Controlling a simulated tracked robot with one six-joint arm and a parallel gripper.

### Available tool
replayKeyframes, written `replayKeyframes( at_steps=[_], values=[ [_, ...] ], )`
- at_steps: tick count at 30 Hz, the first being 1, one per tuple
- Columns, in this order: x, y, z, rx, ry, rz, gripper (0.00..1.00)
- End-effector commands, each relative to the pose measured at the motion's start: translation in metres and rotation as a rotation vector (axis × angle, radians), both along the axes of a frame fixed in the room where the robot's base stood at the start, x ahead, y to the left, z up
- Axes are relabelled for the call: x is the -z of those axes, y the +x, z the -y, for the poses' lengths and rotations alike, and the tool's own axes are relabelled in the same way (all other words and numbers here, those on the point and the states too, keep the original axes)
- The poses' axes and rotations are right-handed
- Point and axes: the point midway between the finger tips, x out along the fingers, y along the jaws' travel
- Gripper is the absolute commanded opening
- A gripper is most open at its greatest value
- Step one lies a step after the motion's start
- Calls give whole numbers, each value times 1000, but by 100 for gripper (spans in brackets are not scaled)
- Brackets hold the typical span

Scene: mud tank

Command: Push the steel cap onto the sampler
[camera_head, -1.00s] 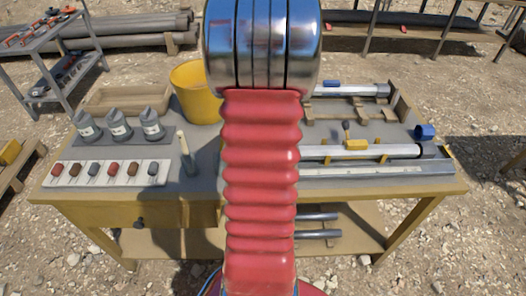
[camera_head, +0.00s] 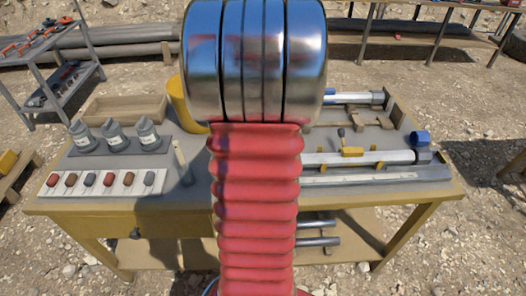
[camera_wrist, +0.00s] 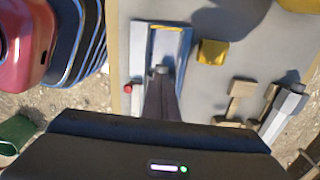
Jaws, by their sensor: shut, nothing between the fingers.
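In the head view a pale tube (camera_head: 385,157), likely the sampler, lies level on yellow supports at the right of the table. A dark grey end piece (camera_head: 423,155), likely the steel cap, is at its right end. I cannot tell whether it is fully seated. My gripper (camera_wrist: 160,75) shows in the wrist view with its dark fingers shut and empty. The fingertips are over or against the lower end of a pale, channel-like piece (camera_wrist: 138,42); contact is unclear. My arm hides the gripper and the tube's left part in the head view.
A yellow block (camera_wrist: 212,52), wooden stands (camera_wrist: 235,105) and a steel tube (camera_wrist: 284,108) lie to the right in the wrist view. A blue piece (camera_head: 420,137) stands behind the tube's right end. Bottles (camera_head: 115,134) and a yellow bucket (camera_head: 182,103) stand at left.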

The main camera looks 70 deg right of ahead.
Motion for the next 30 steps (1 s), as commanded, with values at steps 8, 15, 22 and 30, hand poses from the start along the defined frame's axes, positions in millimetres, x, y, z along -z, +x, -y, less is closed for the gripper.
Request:
replayKeyframes(
  at_steps=[8,15,22,30],
  values=[
    [-41,4,-2,-2,3,3,0],
    [-50,5,-3,-3,6,4,0],
    [-49,6,-3,-4,6,4,0],
    [-19,40,-18,-26,6,-3,0]
  ],
)
